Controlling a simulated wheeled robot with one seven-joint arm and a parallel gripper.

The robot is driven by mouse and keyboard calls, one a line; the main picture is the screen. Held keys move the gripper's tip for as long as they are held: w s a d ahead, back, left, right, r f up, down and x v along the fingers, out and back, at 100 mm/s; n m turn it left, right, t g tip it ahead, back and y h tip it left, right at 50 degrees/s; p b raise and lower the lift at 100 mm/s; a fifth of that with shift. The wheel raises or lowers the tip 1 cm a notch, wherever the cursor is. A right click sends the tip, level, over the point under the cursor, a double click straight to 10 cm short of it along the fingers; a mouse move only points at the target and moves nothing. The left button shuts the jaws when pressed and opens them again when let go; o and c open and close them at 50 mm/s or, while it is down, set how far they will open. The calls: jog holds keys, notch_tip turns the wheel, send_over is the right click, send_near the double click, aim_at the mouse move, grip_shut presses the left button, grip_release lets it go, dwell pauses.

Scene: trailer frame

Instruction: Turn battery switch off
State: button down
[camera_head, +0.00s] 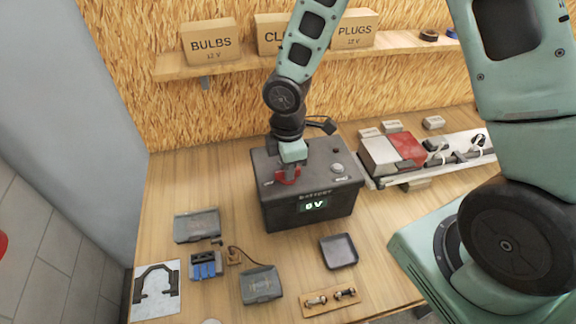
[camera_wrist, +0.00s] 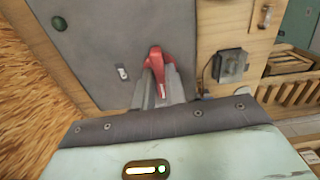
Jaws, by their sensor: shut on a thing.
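The battery (camera_head: 318,190) is a dark grey box on the wooden table, with a front display reading "0V". The red battery switch (camera_head: 287,176) is on the left of its top face. My gripper (camera_head: 290,165) comes down from above onto the switch. In the wrist view the fingers of my gripper (camera_wrist: 160,88) are shut on the red switch (camera_wrist: 156,60). A small white mark (camera_wrist: 123,73) lies beside the switch on the grey battery top (camera_wrist: 85,35). The fingers hide part of the switch.
A black tray (camera_head: 339,251), a blue fuse block (camera_head: 206,265) and grey covers (camera_head: 262,285) lie in front of the battery. A red and white unit (camera_head: 392,153) stands to the right. A shelf with boxes (camera_head: 211,42) runs behind.

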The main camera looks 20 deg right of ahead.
jog(key=c, duration=1.4)
grip_release()
jog(key=shift+o, duration=0.2)
notch_tip(320, 180, up, 6)
jog(key=p, duration=0.5)
jog(key=shift+p, duration=0.3)
